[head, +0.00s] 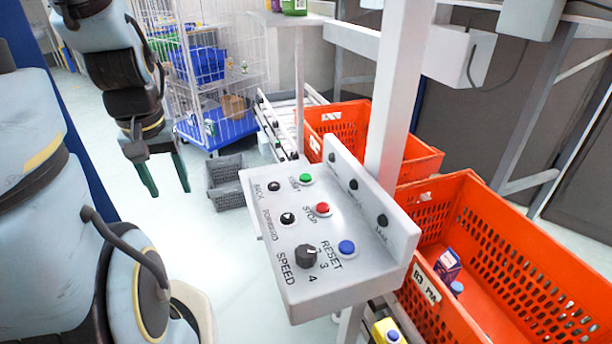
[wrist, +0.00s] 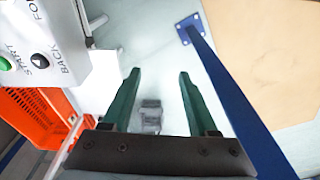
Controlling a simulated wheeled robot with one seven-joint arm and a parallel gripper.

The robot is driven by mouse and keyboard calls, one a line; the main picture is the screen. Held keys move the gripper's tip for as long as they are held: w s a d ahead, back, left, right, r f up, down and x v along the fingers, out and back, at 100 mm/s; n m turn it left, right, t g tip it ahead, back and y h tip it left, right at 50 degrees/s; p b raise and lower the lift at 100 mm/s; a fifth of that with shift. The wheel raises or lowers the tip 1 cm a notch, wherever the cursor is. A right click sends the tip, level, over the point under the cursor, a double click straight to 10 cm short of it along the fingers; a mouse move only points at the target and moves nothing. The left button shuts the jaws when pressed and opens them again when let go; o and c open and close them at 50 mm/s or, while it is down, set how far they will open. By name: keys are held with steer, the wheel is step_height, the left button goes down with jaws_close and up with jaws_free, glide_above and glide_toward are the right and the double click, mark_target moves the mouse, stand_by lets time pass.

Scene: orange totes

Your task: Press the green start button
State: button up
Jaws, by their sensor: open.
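The green start button (head: 306,179) is at the far end of the white control panel (head: 345,283), beside the printed word START. It also shows at the left edge of the wrist view (wrist: 5,63), partly cut off. My gripper (head: 169,190) is open and empty, left of the panel and apart from it, with its fingers pointing down. In the wrist view my gripper's two green fingers (wrist: 156,75) are spread with floor between them. Nothing hides the button in the head view.
The panel also has a red stop button (head: 322,209), a blue reset button (head: 346,247), a black speed knob (head: 306,256) and black switches. Orange totes (head: 470,177) stand to the right. A grey basket (head: 226,162) is on the floor behind my gripper. A blue post (wrist: 235,90) stands right in the wrist view.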

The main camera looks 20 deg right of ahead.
jaws_close()
stand_by(1.2)
